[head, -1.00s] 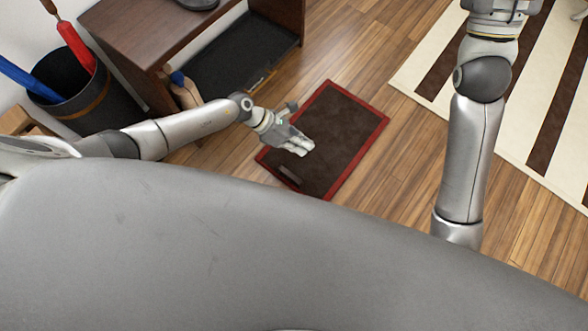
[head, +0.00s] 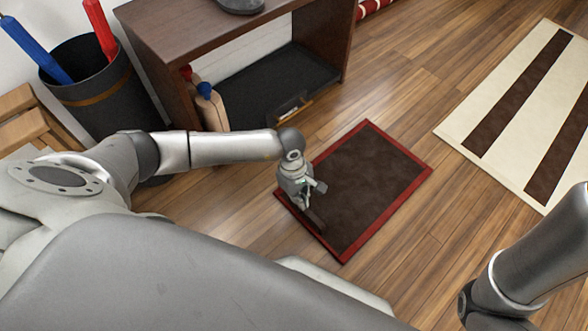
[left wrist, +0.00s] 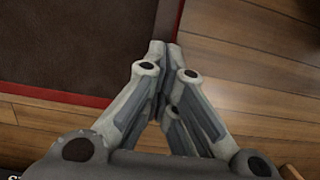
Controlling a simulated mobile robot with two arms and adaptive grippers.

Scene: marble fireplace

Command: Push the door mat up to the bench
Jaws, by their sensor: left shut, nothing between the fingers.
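The door mat (head: 372,188) is dark brown with a red border and lies flat on the wooden floor in front of the bench. The bench (head: 190,32) is dark brown wood with a lower shelf, and a strip of bare floor separates it from the mat. My left gripper (head: 303,206) is shut and empty, at the mat's left end in the head view. In the left wrist view its closed fingertips (left wrist: 165,50) are by the red border near a mat corner (left wrist: 95,98). I cannot tell whether they touch it. My right gripper is out of view.
A black bin (head: 95,90) with red and blue umbrellas stands left of the bench. A black tray (head: 265,85) is on the bench's lower shelf. A striped rug (head: 480,125) lies at the right. Floor between mat and rug is clear.

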